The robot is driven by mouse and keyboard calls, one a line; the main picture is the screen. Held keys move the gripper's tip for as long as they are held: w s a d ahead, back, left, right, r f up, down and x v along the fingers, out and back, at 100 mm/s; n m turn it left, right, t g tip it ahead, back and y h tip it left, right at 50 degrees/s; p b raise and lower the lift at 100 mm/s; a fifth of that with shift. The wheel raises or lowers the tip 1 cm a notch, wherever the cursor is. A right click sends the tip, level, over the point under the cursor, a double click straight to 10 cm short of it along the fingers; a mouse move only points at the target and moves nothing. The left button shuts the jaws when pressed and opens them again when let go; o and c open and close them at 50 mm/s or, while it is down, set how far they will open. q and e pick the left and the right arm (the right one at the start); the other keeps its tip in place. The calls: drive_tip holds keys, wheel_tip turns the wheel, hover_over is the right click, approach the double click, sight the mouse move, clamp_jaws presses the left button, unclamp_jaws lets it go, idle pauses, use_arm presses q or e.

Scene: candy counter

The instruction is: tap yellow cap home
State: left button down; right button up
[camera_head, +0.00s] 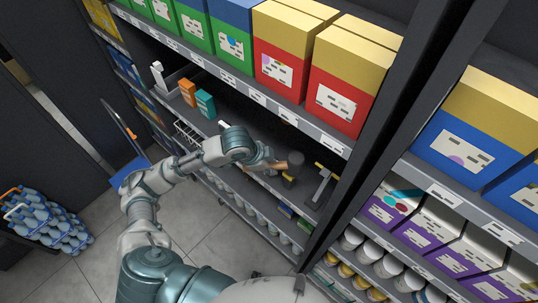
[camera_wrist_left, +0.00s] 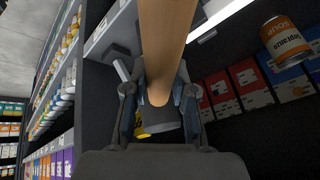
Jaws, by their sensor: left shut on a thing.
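My left gripper (camera_head: 268,161) is shut on a mallet with a wooden handle (camera_head: 279,165) and a dark head (camera_head: 295,159). It holds the mallet over the middle shelf. A yellow piece (camera_head: 327,171), perhaps the cap, tops a grey stand to the right of the mallet head. Some yellow (camera_wrist_left: 140,130) also shows beside the head in the wrist view, mostly hidden. I cannot tell whether the head touches anything. My right gripper is out of view.
An orange box (camera_head: 187,92) and a teal box (camera_head: 205,104) stand left on the same shelf. Large boxes (camera_head: 283,60) fill the shelf above. A dark upright (camera_head: 378,120) borders the bay on the right. A blue bottle crate (camera_head: 45,225) stands on the floor at left.

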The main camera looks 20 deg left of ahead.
use_arm(q)
drive_tip(key=shift+f+p, duration=0.3)
drive_tip(key=shift+f, duration=0.45)
wheel_tip(320, 180, up, 5)
drive_tip(key=p, duration=0.4)
drive_tip(key=shift+w+f, duration=0.15)
drive_tip(key=r, duration=0.5)
drive_tip(key=shift+a, duration=0.2)
drive_tip(key=shift+d+r, duration=0.1)
drive_tip(key=shift+r, duration=0.15)
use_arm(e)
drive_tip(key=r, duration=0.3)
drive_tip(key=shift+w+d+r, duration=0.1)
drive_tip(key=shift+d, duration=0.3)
use_arm(q)
drive_tip(key=shift+r, duration=0.2)
wheel_tip(320, 180, up, 4)
drive_tip(key=shift+f, duration=0.2)
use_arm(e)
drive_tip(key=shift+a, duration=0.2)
